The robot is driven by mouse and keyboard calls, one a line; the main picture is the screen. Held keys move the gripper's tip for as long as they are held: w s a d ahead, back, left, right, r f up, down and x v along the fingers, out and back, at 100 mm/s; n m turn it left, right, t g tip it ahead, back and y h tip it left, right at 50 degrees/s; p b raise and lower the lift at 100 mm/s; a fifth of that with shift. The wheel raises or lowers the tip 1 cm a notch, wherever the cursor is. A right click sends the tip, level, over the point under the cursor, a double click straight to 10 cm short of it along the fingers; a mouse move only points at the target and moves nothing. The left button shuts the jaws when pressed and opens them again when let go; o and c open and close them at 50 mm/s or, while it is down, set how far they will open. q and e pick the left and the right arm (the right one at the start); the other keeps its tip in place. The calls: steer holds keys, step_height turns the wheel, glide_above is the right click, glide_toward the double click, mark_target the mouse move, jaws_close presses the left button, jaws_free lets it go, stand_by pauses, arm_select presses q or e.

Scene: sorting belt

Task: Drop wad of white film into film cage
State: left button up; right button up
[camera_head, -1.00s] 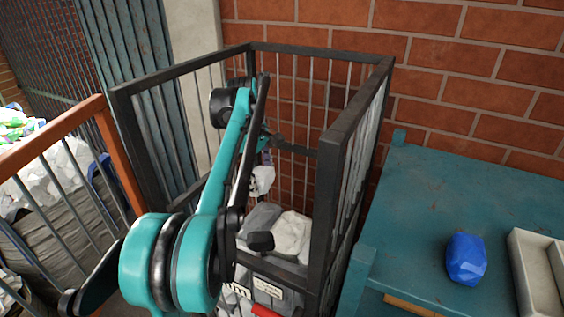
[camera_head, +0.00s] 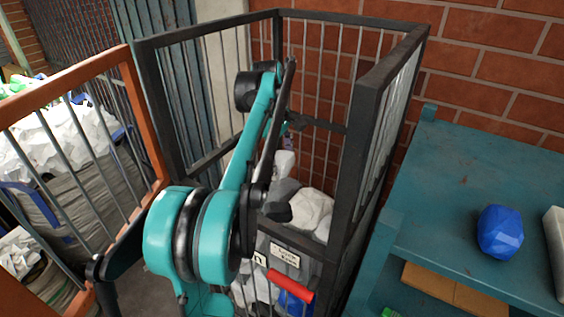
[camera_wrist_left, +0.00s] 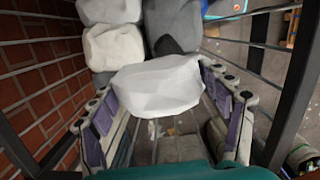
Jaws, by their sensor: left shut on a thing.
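A wad of white film (camera_head: 284,163) hangs inside the film cage (camera_head: 357,150), a tall dark metal frame with bars and an open top. My left gripper (camera_head: 287,146) reaches down into the cage and is shut on the wad. In the left wrist view my gripper (camera_wrist_left: 160,105) has its purple-padded fingers on either side of the wad (camera_wrist_left: 158,86). White and grey wads (camera_wrist_left: 113,46) lie beyond it, apart or touching I cannot tell. My arm hides part of the cage. My right gripper is not in view.
A teal table (camera_head: 470,190) with a blue faceted lump (camera_head: 500,232) stands right of the cage. An orange-framed cage (camera_head: 150,120) with white film and other waste stands on the left. A brick wall (camera_head: 480,60) is behind. A red handle (camera_head: 291,285) is on the cage front.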

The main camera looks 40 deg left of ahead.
arm_select(q)
steer(key=o, duration=0.8)
steer(key=shift+w, duration=0.1)
steer(key=shift+r, duration=0.1)
steer(key=r, duration=0.4)
steer(key=a+r, duration=0.1)
steer(key=r, duration=0.6)
steer(key=shift+s+a+r, duration=0.3)
steer(key=shift+a+r, duration=0.05)
steer(key=shift+a, duration=0.05)
